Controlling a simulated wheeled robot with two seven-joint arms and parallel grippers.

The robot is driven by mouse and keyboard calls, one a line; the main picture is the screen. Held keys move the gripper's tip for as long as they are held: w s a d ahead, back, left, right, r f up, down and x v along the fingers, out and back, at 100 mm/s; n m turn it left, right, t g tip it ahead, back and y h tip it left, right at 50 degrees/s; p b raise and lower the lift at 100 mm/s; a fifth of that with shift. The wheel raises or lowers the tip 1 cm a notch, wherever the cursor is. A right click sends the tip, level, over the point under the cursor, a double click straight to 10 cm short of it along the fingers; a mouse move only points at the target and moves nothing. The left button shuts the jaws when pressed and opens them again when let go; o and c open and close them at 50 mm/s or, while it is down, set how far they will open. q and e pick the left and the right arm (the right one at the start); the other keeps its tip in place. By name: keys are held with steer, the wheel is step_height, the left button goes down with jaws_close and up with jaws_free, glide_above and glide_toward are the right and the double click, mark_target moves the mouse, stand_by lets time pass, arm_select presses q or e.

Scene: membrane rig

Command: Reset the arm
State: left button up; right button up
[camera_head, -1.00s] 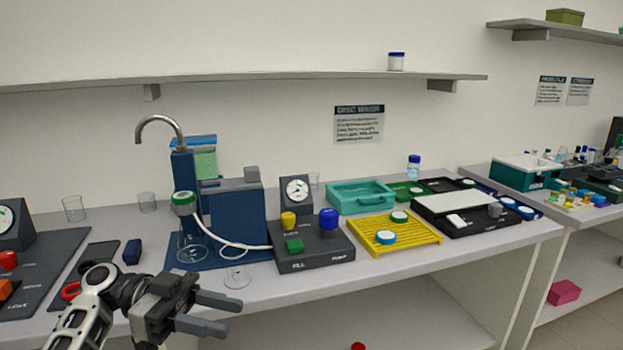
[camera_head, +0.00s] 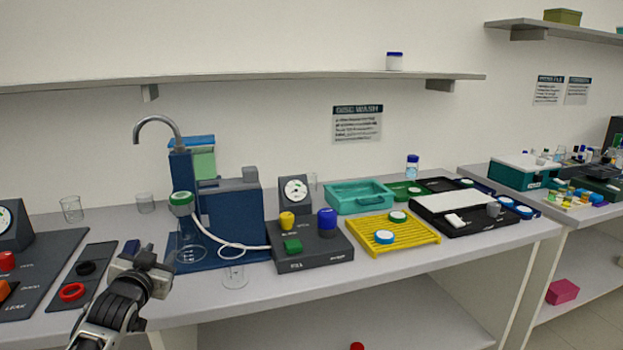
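My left gripper (camera_head: 146,268) is at the lower left of the head view, raised over the front part of the bench, left of the blue filter stand. Its fingers point away from me and are too foreshortened to tell whether they are apart; I see nothing held in it. A dark tray with a red ring (camera_head: 72,291) and a black ring (camera_head: 86,268) lies just left of the gripper. My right gripper is not in view.
The blue stand (camera_head: 237,218) with tap and tubing, a dark control box (camera_head: 312,251) and a clear glass (camera_head: 235,276) stand right of the gripper. A yellow rack (camera_head: 408,241) and teal tray (camera_head: 347,200) are farther right. A shelf (camera_head: 270,78) runs above.

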arm_select(q)
steer(key=shift+g+h, duration=0.7)
steer(key=shift+g, duration=0.2)
steer(key=s+d+f, duration=0.1)
steer(key=s+f, duration=0.1)
steer(key=f, duration=0.1)
steer(key=s+d+f, duration=0.2)
steer(key=s+f, duration=0.1)
steer(key=f, duration=0.1)
steer(key=s+d+f, duration=0.2)
steer(key=f, duration=0.1)
steer(key=shift+s+d+f, duration=0.15)
steer(key=shift+s+f, duration=0.15)
steer(key=shift+f, duration=0.1)
steer(key=s+d+f+g+h, duration=0.1)
steer(key=s+d+f, duration=0.3)
steer(key=s, duration=0.5)
steer(key=s+d+f+g, duration=0.2)
steer(key=s+f, duration=0.3)
steer(key=s, duration=0.5)
steer(key=s+d+f+g+h, duration=0.1)
steer(key=s+d+f, duration=0.4)
steer(key=s, duration=0.5)
steer(key=shift+d+f+n+g+h, duration=0.2)
steer(key=shift+d+n+g+h, duration=0.1)
steer(key=shift+g, duration=0.2)
